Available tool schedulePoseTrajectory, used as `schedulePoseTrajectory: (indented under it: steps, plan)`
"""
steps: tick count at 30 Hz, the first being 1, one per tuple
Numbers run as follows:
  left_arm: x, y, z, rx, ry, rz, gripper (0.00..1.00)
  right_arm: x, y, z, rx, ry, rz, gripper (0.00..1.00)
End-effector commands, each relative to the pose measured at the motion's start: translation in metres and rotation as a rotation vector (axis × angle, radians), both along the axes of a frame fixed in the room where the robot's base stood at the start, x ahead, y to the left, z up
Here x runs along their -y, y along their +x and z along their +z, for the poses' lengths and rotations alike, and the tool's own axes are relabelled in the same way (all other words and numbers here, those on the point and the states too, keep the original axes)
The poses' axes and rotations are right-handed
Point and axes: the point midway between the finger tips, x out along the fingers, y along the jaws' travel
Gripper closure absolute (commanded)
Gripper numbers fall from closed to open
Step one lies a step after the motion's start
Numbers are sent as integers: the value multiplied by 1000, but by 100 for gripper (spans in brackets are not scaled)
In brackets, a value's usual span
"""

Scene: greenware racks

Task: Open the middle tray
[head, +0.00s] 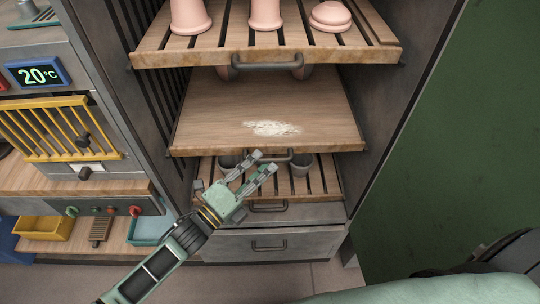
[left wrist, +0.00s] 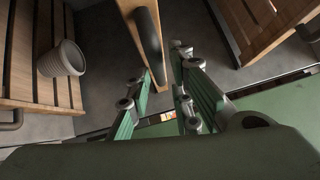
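The middle tray (head: 235,95) is a plain wooden board with a patch of white powder on it, jutting forward between an upper and a lower tray. Its dark handle (head: 300,159) is on the front edge, partly hidden by my gripper. In the left wrist view, the handle (left wrist: 149,42) shows as a dark bar beyond and between the spread fingers (left wrist: 158,72). I cannot tell whether they touch it. My right gripper is not in view.
The upper slatted tray (head: 160,58) carries pink clay pieces. The lower slatted tray (head: 322,180) holds grey cups, one clear in the left wrist view (left wrist: 62,59). Drawers (head: 300,243) sit below. A temperature display (head: 38,74) and yellow grille (head: 60,130) are left; a green panel (head: 450,150) is right.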

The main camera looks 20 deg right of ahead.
Motion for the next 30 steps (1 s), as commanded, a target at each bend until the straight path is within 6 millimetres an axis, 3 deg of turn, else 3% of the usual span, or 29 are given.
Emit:
schedulePoseTrajectory:
  steps: [6, 16, 24, 30]
  plan:
    - [23, 13, 4, -1, 0, 0, 80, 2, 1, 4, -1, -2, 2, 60]
    - [28, 15, 4, -2, 0, 1, 80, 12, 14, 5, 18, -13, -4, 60]
    - [27, 15, 3, -3, 1, 1, 100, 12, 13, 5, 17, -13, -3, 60]
    - [27, 15, 3, -5, 2, 2, 100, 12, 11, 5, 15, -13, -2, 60]
